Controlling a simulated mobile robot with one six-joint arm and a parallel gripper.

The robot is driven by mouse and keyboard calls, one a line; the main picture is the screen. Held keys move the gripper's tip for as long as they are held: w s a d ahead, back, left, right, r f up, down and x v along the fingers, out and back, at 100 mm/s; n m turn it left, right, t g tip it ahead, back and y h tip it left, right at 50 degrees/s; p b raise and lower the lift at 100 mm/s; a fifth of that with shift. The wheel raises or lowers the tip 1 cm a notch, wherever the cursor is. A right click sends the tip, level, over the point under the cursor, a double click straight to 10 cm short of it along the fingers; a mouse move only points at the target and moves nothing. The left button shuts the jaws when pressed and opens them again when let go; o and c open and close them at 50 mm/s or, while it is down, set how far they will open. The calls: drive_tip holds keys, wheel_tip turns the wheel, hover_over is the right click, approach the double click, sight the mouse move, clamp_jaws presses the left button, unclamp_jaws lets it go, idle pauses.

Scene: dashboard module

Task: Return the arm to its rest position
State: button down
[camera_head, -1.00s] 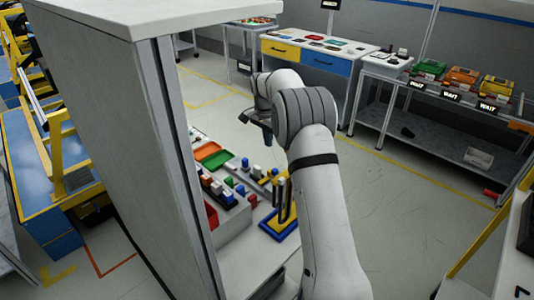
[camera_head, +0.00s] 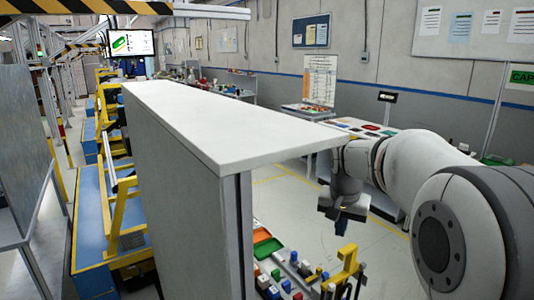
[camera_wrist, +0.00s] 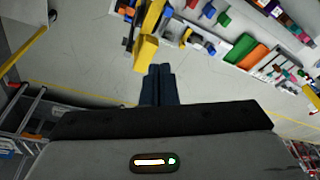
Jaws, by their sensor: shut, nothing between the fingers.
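My gripper (camera_head: 343,210) hangs from my white arm at the right of the head view, pointing downward beside the end of a tall white-topped cabinet (camera_head: 200,120). In the wrist view its two dark fingers (camera_wrist: 158,82) are together with nothing between them. Below it is a bench with small coloured parts, including a yellow stand (camera_head: 347,262). The stand also shows close to the fingertips in the wrist view (camera_wrist: 147,48), but I cannot tell the distance between them.
An orange tray (camera_head: 267,249) and a green tray (camera_wrist: 270,7) are on the bench. A table with coloured items (camera_head: 370,128) stands behind my arm. Yellow-framed blue stations (camera_head: 92,205) are left of the cabinet. Open floor (camera_head: 290,195) lies beyond the bench.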

drive_tip(key=s+a+r+n+p, duration=0.1)
drive_tip(key=s+n+p, duration=0.1)
drive_tip(key=s, duration=1)
drive_tip(key=s+a+r+n+t+p, duration=0.1)
drive_tip(key=s+a+n+p, duration=0.1)
drive_tip(key=s, duration=1.1)
drive_tip(key=shift+s+r+n+t+y+p, duration=0.15)
drive_tip(key=shift+r+n+t+y+p, duration=0.2)
drive_tip(key=shift+n+p, duration=0.35)
drive_tip(key=shift+a+f, duration=0.1)
